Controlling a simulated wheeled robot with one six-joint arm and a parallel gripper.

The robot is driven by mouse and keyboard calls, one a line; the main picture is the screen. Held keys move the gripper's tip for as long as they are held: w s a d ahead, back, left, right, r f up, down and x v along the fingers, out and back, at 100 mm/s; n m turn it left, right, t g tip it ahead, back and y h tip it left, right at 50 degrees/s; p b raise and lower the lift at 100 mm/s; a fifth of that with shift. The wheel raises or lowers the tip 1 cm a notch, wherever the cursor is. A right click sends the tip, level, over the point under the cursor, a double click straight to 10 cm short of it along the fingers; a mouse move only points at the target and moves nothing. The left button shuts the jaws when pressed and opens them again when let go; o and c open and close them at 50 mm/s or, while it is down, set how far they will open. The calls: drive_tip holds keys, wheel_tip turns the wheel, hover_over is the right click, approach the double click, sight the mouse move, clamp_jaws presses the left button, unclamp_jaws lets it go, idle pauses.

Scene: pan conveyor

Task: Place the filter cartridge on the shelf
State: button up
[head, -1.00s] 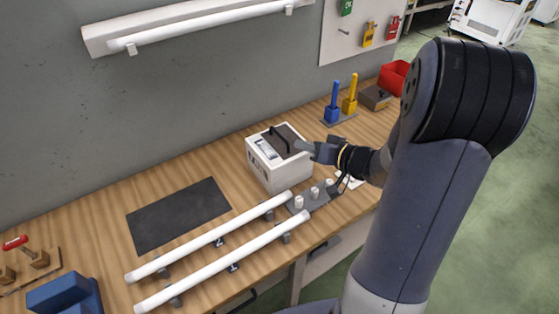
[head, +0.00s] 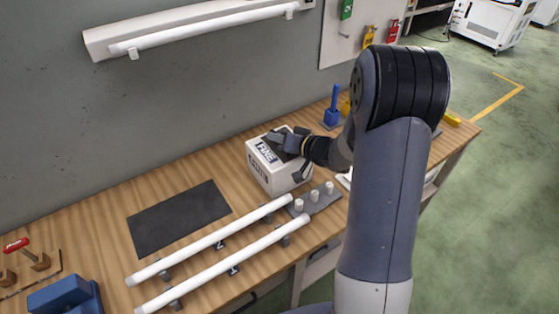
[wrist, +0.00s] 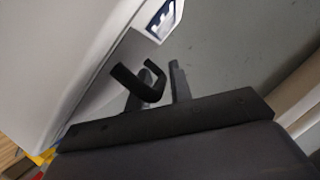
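A white box (head: 272,176) with a label on it stands on the workbench. In the head view earlier, its dark top bore a black handle. I cannot tell whether the filter cartridge is the whole box or the handled part in its top. My gripper (head: 285,139) is over the top of the box and covers most of the handle. In the wrist view the white box wall (wrist: 60,60) fills the left, and the black handle (wrist: 137,84) shows at my gripper (wrist: 157,86). The fingers look apart, with the handle beside the left one. No shelf shows clearly.
Two white tubes (head: 215,236) lie on supports in front of the box, near a grey block with white pegs (head: 318,198). A dark mat (head: 180,216) lies left of it, clear. A blue holder (head: 65,296) is at front left. The wall (head: 180,95) is behind.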

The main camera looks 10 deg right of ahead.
clamp_jaws()
drive_tip(key=shift+r, duration=0.1)
idle(1.3)
